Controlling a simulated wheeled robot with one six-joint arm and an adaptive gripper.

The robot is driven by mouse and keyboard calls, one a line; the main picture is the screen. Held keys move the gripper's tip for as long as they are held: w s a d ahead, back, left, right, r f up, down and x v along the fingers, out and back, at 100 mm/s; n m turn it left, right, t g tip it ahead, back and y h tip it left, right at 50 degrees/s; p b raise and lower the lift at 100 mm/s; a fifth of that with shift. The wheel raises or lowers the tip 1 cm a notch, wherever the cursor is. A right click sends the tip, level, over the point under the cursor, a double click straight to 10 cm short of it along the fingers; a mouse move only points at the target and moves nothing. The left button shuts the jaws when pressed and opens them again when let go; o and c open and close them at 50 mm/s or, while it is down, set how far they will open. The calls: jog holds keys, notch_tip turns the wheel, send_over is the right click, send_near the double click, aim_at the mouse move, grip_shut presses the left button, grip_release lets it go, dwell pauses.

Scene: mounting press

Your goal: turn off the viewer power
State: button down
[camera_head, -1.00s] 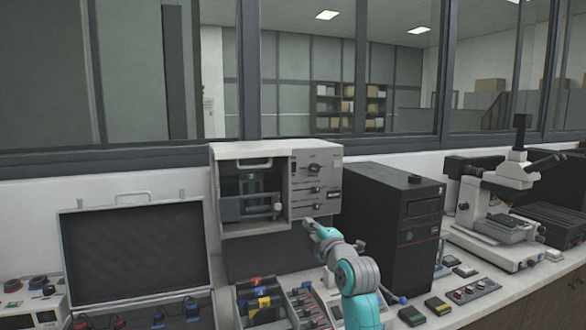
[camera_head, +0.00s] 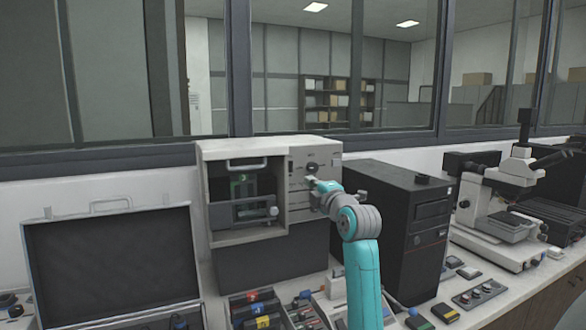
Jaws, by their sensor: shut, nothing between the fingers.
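The beige machine (camera_head: 243,147) with a windowed chamber on its left has a control panel (camera_head: 327,158) with knobs and small switches on its right. Which part is the viewer power switch is too small to tell. My gripper (camera_head: 309,183) is small in view, shut and empty, at the front of that panel just below its upper dark knob (camera_head: 311,168). Whether the tips touch the panel cannot be told. My gripper and wrist hide the panel's lower controls.
A black computer tower (camera_head: 405,220) stands close to the right of my arm. A microscope (camera_head: 510,200) is further right. An open case with a dark panel (camera_head: 110,265) is at left. Colored blocks and small controls (camera_head: 262,308) crowd the bench below.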

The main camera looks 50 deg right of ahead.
aim_at(290, 163)
jog(key=x, duration=1.3)
jog(key=shift+w+d, duration=0.1)
jog(key=shift+w, duration=0.05)
jog(key=shift+w+r, duration=0.1)
jog(key=shift+r, duration=0.05)
